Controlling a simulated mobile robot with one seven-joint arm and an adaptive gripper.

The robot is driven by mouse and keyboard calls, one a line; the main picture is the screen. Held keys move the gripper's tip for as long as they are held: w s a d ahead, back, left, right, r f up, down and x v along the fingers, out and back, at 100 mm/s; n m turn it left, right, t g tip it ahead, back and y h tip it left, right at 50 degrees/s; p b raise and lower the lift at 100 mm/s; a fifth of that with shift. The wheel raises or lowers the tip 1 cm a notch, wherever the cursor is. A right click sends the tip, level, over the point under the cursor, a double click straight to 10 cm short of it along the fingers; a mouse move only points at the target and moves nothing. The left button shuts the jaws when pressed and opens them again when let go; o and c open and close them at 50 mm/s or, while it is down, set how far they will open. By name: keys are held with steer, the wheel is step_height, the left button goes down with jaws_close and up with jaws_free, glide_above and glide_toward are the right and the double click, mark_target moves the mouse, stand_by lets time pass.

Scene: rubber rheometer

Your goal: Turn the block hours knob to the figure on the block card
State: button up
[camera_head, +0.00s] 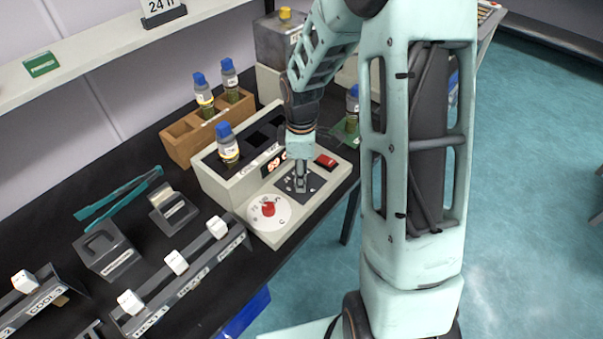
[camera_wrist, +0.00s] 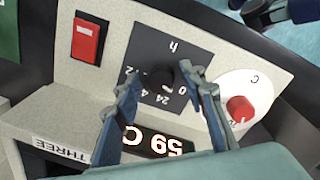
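The block hours knob (camera_wrist: 162,79) is small and black, on a dark plate (camera_wrist: 190,48) marked h with figures around it, including 12 and 24. My gripper (camera_wrist: 163,74) is open, its two fingers on either side of the knob with gaps showing. In the head view my gripper (camera_head: 300,184) points down over the same dark plate and hides the knob. I cannot tell the knob's pointer direction. The block card (camera_head: 160,8) on the shelf reads 24 h.
A red knob on a white dial (camera_head: 268,208) sits beside the plate, and a red switch (camera_head: 325,161) on its other side. A lit display (camera_wrist: 158,142) reads 59 C. Blue-capped vials stand in the block (camera_head: 228,150) and wooden rack (camera_head: 178,128) behind.

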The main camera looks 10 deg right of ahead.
jaws_close()
steer(key=shift+m, duration=0.3)
steer(key=m+b, duration=0.1)
steer(key=m, duration=0.3)
steer(key=shift+a+m+b, duration=0.1)
steer(key=shift+m+b, duration=0.2)
steer(key=shift+b, duration=0.1)
steer(key=shift+m+b, duration=0.5)
steer(key=shift+m, duration=1.7)
steer(key=shift+o, duration=1.1)
jaws_free()
